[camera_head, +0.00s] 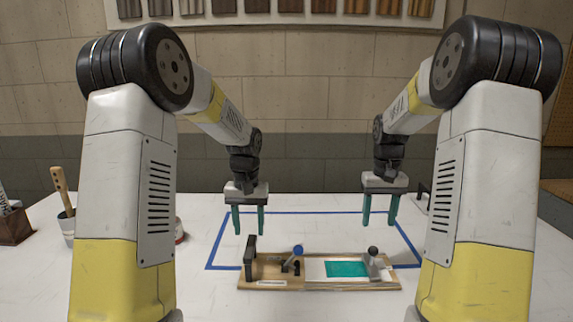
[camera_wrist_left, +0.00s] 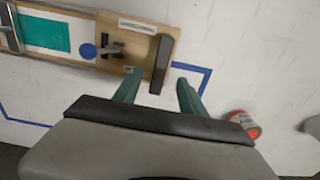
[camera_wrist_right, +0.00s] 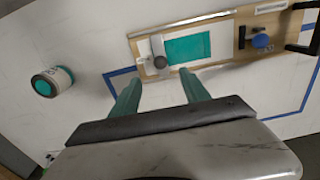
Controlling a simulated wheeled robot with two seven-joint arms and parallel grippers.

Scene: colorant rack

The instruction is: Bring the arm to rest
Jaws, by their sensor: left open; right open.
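My left gripper (camera_head: 248,220) is open and empty. It hangs fingers down above the table, over the left part of the wooden rack board (camera_head: 290,285). My right gripper (camera_head: 380,212) is open and empty too. It hangs fingers down above the right part of the board. In the right wrist view the open fingers (camera_wrist_right: 160,92) are also empty. Both grippers look clear of the board.
A red-labelled can (camera_wrist_left: 243,124) and a teal-topped can (camera_wrist_right: 52,82) stand on the table. A brush cup (camera_head: 66,226) stands at left.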

